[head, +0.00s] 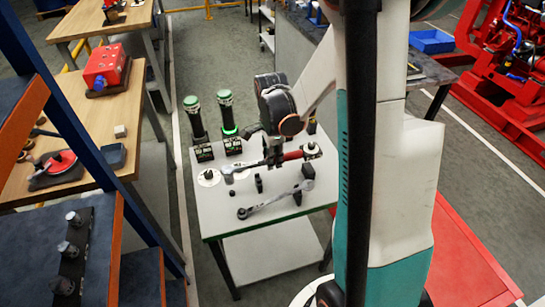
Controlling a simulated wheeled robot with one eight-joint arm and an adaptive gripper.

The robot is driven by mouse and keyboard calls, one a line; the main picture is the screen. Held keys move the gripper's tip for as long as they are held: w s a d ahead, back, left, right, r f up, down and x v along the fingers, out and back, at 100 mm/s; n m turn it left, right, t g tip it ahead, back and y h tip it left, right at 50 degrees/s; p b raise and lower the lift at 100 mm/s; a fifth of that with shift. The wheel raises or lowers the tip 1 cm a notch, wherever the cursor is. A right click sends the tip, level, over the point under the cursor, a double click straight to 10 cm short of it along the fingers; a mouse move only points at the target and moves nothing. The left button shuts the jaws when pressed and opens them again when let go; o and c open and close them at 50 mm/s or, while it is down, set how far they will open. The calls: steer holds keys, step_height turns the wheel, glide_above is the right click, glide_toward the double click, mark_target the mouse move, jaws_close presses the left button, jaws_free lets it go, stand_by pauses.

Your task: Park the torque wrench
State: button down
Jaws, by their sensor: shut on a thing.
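My gripper (272,152) is above the white-topped bench (217,218), shut on a long wrench (292,156) with a red and black grip and grey metal towards its left end. The wrench lies roughly level across the picture. Whether it touches anything below is unclear. Two small black upright supports (258,184) (308,171) stand on the bench below and in front of it. A second, silver wrench (275,201) lies slanted near the front of the bench. My arm hides the bench's right side, and the fingertips are small and partly hidden.
Two tall black cylinders with green tops (195,117) (226,112) stand at the bench's back left. A white disc with a dark knob (208,176) is at the left edge. A blue-framed shelf (75,120) rises at the left. A red cart surface (460,255) is at the right.

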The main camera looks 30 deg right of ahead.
steer(key=shift+f+b, duration=1.85)
steer(key=shift+f, duration=0.6)
steer(key=shift+f+b, duration=1)
steer(key=c, duration=1.3)
jaws_free()
steer(key=shift+r, duration=0.1)
step_height(320, 180, up, 12)
steer(key=shift+a+f, duration=0.1)
